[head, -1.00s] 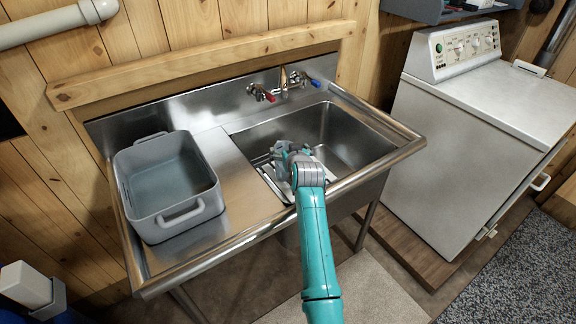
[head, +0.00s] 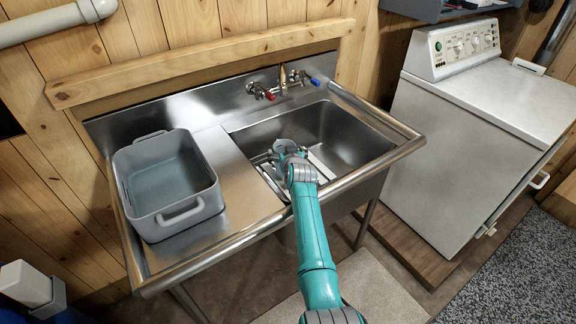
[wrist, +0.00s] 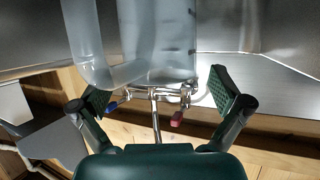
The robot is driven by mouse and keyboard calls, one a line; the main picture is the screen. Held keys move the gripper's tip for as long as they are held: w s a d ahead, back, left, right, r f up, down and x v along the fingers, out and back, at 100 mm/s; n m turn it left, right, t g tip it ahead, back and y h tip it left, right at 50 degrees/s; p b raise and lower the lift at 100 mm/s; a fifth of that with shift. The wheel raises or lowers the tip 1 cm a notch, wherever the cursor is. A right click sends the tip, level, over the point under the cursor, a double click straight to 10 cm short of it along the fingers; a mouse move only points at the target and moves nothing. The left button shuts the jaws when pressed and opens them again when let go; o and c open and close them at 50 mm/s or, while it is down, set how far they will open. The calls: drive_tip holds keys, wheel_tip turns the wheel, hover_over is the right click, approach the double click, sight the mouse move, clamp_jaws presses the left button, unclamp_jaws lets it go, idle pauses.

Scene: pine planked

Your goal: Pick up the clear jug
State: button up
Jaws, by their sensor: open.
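The clear jug (wrist: 160,40) fills the upper middle of the wrist view, pale and see-through, with its handle on the left and dark marks on its body. In the head view my gripper (head: 287,150) reaches down into the sink basin, and I cannot make out the jug apart from it there. In the wrist view my gripper (wrist: 158,97) is open, one dark green pad on each side below the jug's body. The jug lies ahead of the fingertips; no grip on it shows.
The steel sink (head: 330,130) has raised walls and a rolled rim around the basin. A grey tub (head: 167,185) stands on the left drainboard. Taps (head: 285,84) with red and blue handles are at the back. A white washing machine (head: 460,110) stands on the right.

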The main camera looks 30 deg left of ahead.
drive_tip(key=shift+x, duration=1.2)
drive_tip(key=shift+r, duration=0.1)
drive_tip(key=c, duration=1.8)
drive_tip(key=shift+o, duration=0.2)
drive_tip(key=shift+r, duration=0.2)
